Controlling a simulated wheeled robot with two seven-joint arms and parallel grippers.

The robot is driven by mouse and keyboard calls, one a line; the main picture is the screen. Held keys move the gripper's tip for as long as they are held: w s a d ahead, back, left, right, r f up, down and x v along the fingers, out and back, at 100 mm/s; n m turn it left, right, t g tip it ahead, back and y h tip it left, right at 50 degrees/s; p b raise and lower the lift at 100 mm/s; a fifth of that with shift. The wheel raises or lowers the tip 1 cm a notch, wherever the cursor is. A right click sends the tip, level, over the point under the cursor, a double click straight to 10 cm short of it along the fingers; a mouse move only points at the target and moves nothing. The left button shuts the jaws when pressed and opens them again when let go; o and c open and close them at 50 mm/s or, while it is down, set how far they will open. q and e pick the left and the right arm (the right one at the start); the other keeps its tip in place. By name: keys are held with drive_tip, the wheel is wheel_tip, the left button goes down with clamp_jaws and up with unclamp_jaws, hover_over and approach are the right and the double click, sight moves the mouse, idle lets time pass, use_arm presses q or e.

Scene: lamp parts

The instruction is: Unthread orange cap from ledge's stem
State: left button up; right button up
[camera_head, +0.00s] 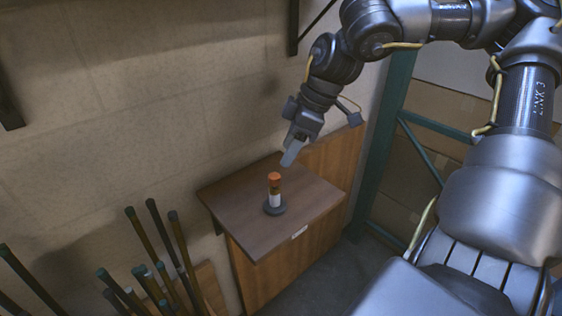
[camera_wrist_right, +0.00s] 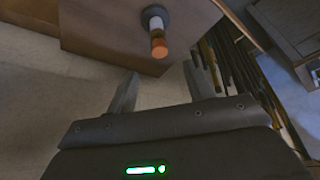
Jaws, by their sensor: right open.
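The orange cap (camera_head: 274,177) sits on top of an upright stem (camera_head: 274,198) with a brown and a white band, which rises from a dark round base on the wooden ledge (camera_head: 233,191). My right gripper (camera_head: 288,163) is above and slightly right of the cap in the head view, apart from it. In the right wrist view the orange cap (camera_wrist_right: 159,47) lies beyond the two spread fingers of my right gripper (camera_wrist_right: 162,80), with nothing between them. My left gripper is not in view.
A bundle of dark-tipped poles (camera_head: 150,260) stands at the lower left, in front of the ledge's left side. A green metal frame (camera_head: 385,140) stands to the right. The wall is behind the ledge. The ledge top around the stem is clear.

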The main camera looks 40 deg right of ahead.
sight(274, 175)
drive_tip(key=x, duration=0.7)
drive_tip(key=shift+w+f, duration=0.15)
drive_tip(key=shift+f, duration=0.1)
clamp_jaws()
drive_tip(key=n+g+y, duration=0.1)
drive_tip(key=n, duration=0.3)
drive_tip(key=shift+w+n, duration=0.15)
drive_tip(key=shift+n, duration=0.15)
drive_tip(key=shift+r+n+g, duration=0.1)
drive_tip(key=shift+n+g, duration=0.5)
drive_tip(key=shift+n, duration=0.5)
drive_tip(key=n+g, duration=0.1)
drive_tip(key=n, duration=0.2)
drive_tip(key=shift+w, duration=0.15)
drive_tip(key=n+g, duration=0.1)
drive_tip(key=n, duration=0.3)
drive_tip(key=shift+g, duration=0.4)
